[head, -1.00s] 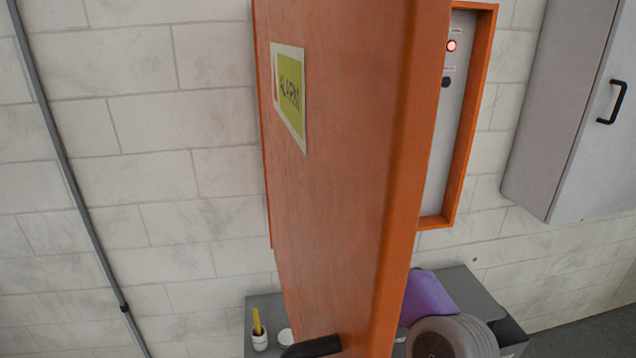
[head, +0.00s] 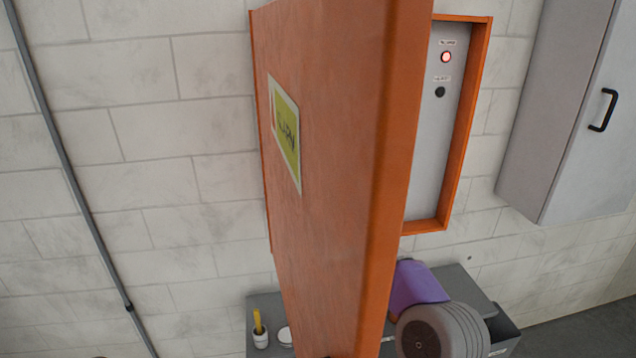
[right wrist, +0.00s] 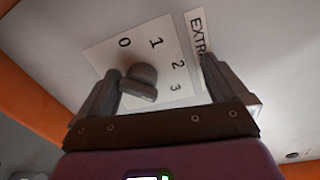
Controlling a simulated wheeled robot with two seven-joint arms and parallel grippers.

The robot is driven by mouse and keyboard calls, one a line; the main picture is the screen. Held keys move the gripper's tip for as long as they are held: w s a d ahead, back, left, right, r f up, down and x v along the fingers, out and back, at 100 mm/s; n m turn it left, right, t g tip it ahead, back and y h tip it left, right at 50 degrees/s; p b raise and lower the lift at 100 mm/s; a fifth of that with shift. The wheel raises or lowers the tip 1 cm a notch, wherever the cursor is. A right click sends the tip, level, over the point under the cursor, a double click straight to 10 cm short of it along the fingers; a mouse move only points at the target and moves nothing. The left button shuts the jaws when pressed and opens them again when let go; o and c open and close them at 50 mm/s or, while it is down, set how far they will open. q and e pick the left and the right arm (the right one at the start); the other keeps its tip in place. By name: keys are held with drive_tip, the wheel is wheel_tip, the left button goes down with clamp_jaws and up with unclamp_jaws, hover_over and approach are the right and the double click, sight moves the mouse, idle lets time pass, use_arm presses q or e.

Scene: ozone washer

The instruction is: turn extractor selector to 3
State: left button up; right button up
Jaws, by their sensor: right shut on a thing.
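The extractor selector (right wrist: 142,78) is a dark grey knob on a white plate marked 0, 1, 2 and 3, seen in the right wrist view. The "3" (right wrist: 175,87) is to the right of the knob. Which number the knob points at is not clear. My right gripper (right wrist: 160,85) has its two fingers on either side of the knob and is shut on it, with the left finger close against it. A label starting "EXTR" (right wrist: 197,35) is above the plate. In the head view the selector is hidden, and my left gripper is not in view.
In the head view the open orange door (head: 330,170) with an alarm sign (head: 285,130) blocks much of the cabinet. Its panel (head: 432,150) shows a lit red lamp (head: 446,57). A grey wall cabinet (head: 560,120) is at right; a grey bench (head: 262,310) is below.

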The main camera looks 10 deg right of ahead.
drive_tip(key=shift+s+a+r+b, duration=0.3)
drive_tip(key=shift+a+b, duration=0.2)
drive_tip(key=shift+a, duration=0.05)
drive_tip(key=shift+c, duration=1.1)
drive_tip(key=s+f+b, duration=0.1)
drive_tip(key=s+b, duration=0.3)
drive_tip(key=s, duration=0.3)
drive_tip(key=shift+s+d, duration=0.15)
drive_tip(key=shift+s, duration=0.25)
